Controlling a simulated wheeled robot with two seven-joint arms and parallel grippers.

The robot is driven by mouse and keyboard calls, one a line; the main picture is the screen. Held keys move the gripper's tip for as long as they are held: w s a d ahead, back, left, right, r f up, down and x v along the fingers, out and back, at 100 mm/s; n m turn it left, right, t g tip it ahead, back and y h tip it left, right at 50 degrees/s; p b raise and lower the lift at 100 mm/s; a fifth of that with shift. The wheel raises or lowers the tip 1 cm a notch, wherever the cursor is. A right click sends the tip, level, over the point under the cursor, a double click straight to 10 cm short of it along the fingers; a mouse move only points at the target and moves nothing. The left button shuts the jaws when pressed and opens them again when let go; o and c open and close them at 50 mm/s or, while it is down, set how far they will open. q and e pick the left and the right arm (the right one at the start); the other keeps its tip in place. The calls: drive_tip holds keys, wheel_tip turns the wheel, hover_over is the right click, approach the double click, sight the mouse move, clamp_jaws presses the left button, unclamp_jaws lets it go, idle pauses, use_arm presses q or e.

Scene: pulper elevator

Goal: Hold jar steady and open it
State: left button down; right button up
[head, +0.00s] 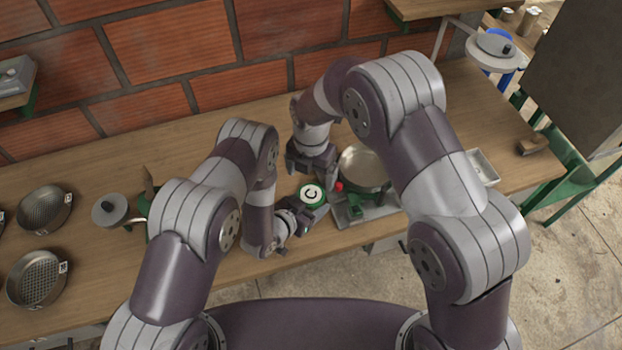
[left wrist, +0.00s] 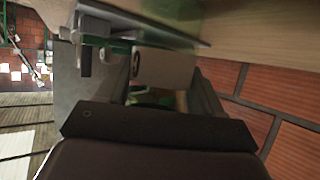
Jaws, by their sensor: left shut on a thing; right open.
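The jar (head: 312,194) has a white lid with a black curved mark and a green edge. It stands near the front middle of the wooden workbench. My left gripper (head: 299,211) is shut on the jar from its left front side. In the left wrist view the pale jar (left wrist: 163,68) shows its black mark beyond the dark gripper body, and the fingers are partly hidden. My right gripper (head: 309,174) is open, pointing down just behind the jar and apart from its lid. Its fingertips are partly hard to make out.
A scale with a round metal pan (head: 363,168) stands right of the jar, close to both grippers. A white tray (head: 484,167) and a brush (head: 533,145) lie farther right. Round sieves (head: 45,210) lie at the left. A brick wall (head: 270,35) closes the bench's back.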

sight(311, 194)
wheel_tip(311, 194, down, 8)
drive_tip(key=shift+r, duration=0.1)
